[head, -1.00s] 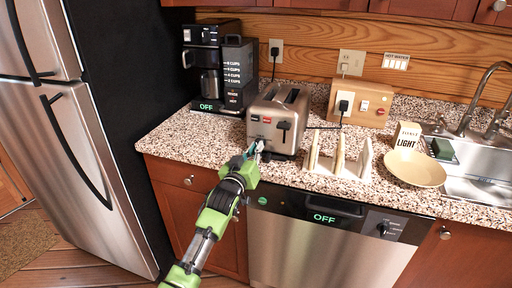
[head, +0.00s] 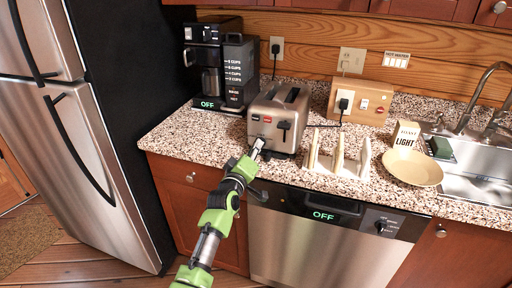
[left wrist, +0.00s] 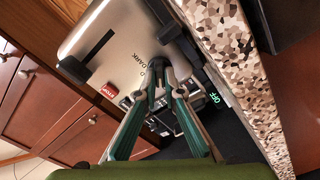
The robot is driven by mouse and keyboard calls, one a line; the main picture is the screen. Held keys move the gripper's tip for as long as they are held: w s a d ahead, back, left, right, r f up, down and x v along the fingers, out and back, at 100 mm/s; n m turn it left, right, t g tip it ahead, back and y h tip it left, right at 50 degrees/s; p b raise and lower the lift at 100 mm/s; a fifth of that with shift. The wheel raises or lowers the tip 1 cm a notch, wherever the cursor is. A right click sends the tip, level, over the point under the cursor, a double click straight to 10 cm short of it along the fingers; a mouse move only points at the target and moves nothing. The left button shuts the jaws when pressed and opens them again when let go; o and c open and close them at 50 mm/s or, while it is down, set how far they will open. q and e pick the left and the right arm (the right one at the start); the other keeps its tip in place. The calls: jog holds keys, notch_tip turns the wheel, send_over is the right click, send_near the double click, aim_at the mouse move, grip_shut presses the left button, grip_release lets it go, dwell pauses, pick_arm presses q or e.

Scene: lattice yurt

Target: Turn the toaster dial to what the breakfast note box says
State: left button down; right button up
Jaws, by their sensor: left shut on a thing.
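The steel toaster (head: 264,102) stands on the counter, with red and black labels and a black lever on its front. My left gripper (head: 258,147) is at the lower left of that front. In the left wrist view, its teal fingers (left wrist: 154,92) converge and are shut at the toaster face (left wrist: 118,62), beside the word DARK. The dial is mostly hidden by the fingertips, so its pointer cannot be read. The breakfast note box (head: 406,137) is a cream box reading TOAST and LIGHT, standing behind a tan plate. My right gripper is not in view.
A black coffee maker (head: 238,75) stands behind left of the toaster. A cream toast rack (head: 338,160) is to its right, then a tan plate (head: 413,170) and the sink (head: 480,180). A wooden switch box (head: 376,104) is at the wall. The dishwasher (head: 310,245) is below.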

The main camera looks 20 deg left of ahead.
pick_arm(q)
jog(key=shift+f, duration=0.1)
dwell(0.4)
jog(key=c, duration=2.2)
grip_release()
jog(key=shift+o, duration=0.2)
jog(key=shift+s, duration=0.15)
jog(key=s, duration=1.1)
jog(key=shift+s+a, duration=0.2)
jog(key=shift+s, duration=0.2)
